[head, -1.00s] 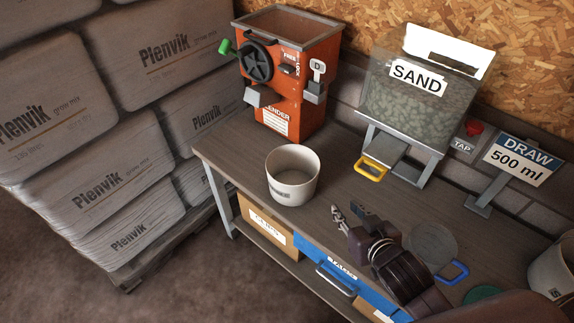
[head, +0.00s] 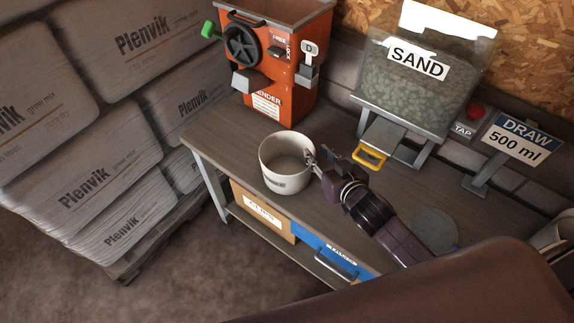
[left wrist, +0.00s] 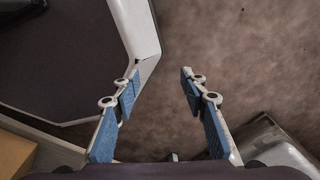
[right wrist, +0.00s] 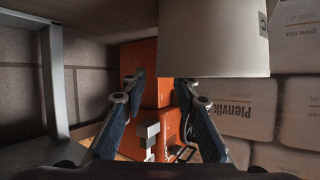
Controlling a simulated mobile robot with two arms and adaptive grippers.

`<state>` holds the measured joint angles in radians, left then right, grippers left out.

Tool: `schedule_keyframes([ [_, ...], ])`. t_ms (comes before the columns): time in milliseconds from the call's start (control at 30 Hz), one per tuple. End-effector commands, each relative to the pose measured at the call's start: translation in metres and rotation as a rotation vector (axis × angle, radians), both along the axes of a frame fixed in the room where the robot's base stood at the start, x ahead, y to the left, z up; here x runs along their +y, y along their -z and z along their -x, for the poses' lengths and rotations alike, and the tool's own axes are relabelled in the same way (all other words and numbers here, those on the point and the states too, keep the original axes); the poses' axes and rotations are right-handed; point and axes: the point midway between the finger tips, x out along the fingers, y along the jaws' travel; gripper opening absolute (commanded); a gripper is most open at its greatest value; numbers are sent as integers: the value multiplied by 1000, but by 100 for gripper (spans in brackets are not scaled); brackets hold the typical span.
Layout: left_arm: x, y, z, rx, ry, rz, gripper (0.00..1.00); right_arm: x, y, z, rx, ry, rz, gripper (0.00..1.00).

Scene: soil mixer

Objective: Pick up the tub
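The tub (head: 284,177) is a white, open-topped container standing upright on the workbench in front of the orange blender. It also shows at the top of the right wrist view (right wrist: 213,40), which looks upside down. My right gripper (head: 322,157) is open at the tub's right side, with one fingertip at the rim. In the right wrist view its fingers (right wrist: 157,88) are apart and one tip meets the tub's edge; I cannot tell whether it touches. My left gripper (left wrist: 158,78) is open and empty over the floor, outside the head view.
The orange blender (head: 275,70) stands behind the tub. The sand hopper (head: 420,75) with a yellow handle (head: 370,158) and the DRAW sign (head: 522,138) are to the right. Stacked Plenvik bags (head: 85,180) stand left of the bench. The bench (head: 222,140) is clear left of the tub.

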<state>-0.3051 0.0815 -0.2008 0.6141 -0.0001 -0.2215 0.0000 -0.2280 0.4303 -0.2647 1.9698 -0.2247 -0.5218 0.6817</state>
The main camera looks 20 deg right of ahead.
Motion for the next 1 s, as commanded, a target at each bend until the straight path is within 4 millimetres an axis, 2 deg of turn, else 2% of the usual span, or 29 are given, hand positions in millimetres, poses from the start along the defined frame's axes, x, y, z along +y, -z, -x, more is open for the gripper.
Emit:
schedule_keyframes([
  [167, -3, -7, -19, -28, 0, 4, 40, 1, 2, -17, -1, 1, 0, 28],
  [400, -4, -11, -15, -23, 0, 5, 40, 4, 14, -43, 0, 1, 0, 28],
  [767, -3, -10, -6, -10, -1, 3, 40, 5, 17, -48, 1, 0, 0, 28],
  [1000, -3, -10, -6, -10, -1, 3, 40, 5, 17, -48, 1, 0, 0, 1],
])
